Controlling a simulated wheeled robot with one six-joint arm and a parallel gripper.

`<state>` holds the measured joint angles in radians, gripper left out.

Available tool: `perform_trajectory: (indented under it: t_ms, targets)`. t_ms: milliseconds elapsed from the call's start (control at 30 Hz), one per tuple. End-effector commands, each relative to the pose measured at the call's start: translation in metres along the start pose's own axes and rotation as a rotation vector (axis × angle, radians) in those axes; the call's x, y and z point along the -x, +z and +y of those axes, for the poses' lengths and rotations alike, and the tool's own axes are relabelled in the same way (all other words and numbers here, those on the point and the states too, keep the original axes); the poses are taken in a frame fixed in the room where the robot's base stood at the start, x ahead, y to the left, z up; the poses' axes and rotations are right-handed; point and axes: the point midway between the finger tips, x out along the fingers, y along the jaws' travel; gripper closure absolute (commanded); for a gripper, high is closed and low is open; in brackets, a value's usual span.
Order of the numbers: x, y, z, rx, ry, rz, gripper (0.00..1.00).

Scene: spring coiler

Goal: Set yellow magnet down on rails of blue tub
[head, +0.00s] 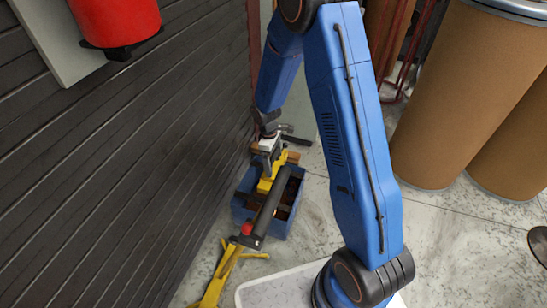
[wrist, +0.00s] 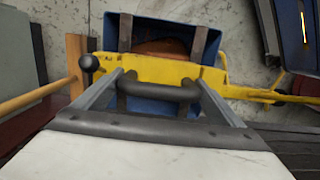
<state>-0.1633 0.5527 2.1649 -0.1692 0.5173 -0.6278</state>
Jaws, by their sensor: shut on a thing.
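My gripper (head: 267,146) is shut on the yellow magnet (head: 272,174) at the blue tub. In the wrist view, my gripper (wrist: 158,92) has its fingers at the ends of the black handle of the yellow magnet (wrist: 150,70). The magnet's yellow bar has a black ball knob at its left end. The blue tub (head: 279,229) stands on the floor by the dark wall. In the wrist view, the blue tub (wrist: 158,22) shows beyond the bar, with two dark rails (wrist: 125,32) (wrist: 201,42). The bar overlaps the rails' near ends; I cannot tell whether it touches them.
A yellow stand (head: 226,264) with a thick black cylinder and red knob stands in front of the tub. The slatted wall (head: 120,150) is close on the left. Large brown drums (head: 465,100) stand at right. Floor between tub and drums is partly clear.

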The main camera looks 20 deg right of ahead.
Motion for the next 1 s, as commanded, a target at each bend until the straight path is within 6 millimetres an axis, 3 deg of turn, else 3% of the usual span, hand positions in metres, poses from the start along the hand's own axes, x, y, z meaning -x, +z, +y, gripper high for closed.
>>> perform_trajectory:
  t_ms: [1000]
  targets:
    - [-0.078, -0.009, 0.000, 0.000, 0.000, -0.001, 0.72]
